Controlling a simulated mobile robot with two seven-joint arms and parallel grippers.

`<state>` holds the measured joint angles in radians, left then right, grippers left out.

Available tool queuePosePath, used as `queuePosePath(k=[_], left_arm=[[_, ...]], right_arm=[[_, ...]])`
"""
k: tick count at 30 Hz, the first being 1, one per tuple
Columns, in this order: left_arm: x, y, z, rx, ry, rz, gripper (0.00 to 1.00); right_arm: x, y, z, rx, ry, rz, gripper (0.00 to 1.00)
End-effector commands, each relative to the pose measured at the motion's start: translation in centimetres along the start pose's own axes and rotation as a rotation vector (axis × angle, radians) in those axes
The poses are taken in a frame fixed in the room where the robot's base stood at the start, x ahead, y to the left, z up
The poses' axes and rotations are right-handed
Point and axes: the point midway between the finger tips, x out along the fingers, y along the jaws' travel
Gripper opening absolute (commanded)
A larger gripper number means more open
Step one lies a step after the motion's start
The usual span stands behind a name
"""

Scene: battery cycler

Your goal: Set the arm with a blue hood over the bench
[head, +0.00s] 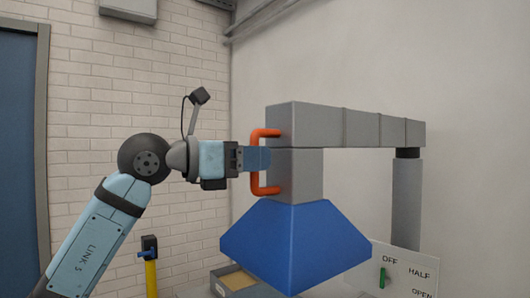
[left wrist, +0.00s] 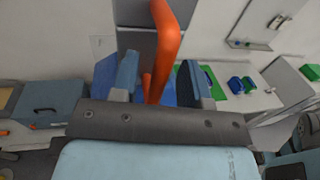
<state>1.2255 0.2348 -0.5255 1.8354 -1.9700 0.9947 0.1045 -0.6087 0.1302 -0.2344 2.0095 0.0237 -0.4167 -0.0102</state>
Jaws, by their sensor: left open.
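The blue hood (head: 295,245) hangs from the end of a grey jointed arm (head: 365,127). That arm reaches left from a grey post (head: 406,205). An orange handle (head: 265,189) is fixed to the left side of the arm's end, above the hood. My left gripper (head: 258,159) is at the handle, its fingers level with the handle's middle. In the left wrist view the orange handle (left wrist: 165,45) passes between the two open fingers (left wrist: 160,82). I cannot tell whether a finger touches it. The hood shows partly behind the fingers. My right gripper is not in view.
A panel (head: 422,279) marked OFF, HALF and OPEN has a green lever (head: 383,278). A shallow grey tray (head: 218,285) lies below the hood. The left wrist view shows blue and green items (left wrist: 236,85) on a pale surface.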

Motion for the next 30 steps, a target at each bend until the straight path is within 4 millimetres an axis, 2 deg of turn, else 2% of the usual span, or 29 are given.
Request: queuePosePath(k=[6,16,17,21,22,30], left_arm=[[2.2,0.1,0.1,0.0,-0.001,0.0,0.42],[2.5,0.1,0.0,0.0,-0.001,0.001,0.42],[2.5,0.1,0.0,0.0,-0.001,0.001,0.37],[2.5,0.1,0.0,0.0,-0.001,0.001,0.05],[2.5,0.1,0.0,0.0,-0.001,0.001,0.0],[2.5,0.1,0.0,0.0,-0.001,0.0,0.0]], right_arm=[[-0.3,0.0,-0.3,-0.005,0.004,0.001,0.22],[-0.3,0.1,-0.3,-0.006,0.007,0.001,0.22],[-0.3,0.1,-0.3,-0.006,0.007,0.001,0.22],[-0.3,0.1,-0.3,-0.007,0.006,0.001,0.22],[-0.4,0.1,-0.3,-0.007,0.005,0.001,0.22],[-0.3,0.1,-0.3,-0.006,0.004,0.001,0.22]])
